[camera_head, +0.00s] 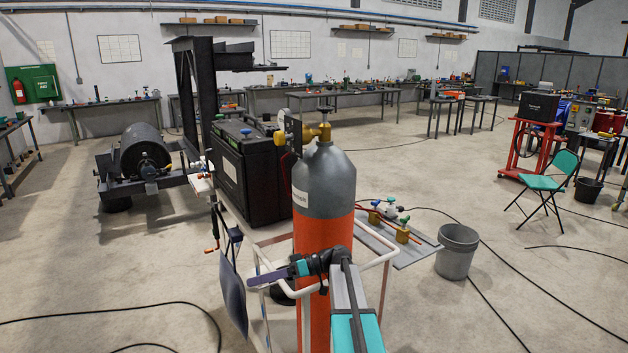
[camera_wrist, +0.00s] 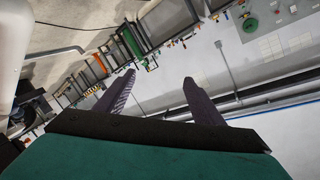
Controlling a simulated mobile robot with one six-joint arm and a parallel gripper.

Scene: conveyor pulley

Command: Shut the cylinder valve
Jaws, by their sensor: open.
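The gas cylinder (camera_head: 325,190) stands upright in the head view, with an orange body and a grey shoulder. The cylinder valve (camera_head: 325,129) is brass and sits on top, with a small dark handwheel (camera_head: 325,109) above it. I cannot make out the valve in the wrist view.
A white tubular cart frame (camera_head: 385,256) surrounds the cylinder. A black box (camera_head: 245,170) stands behind on the left.

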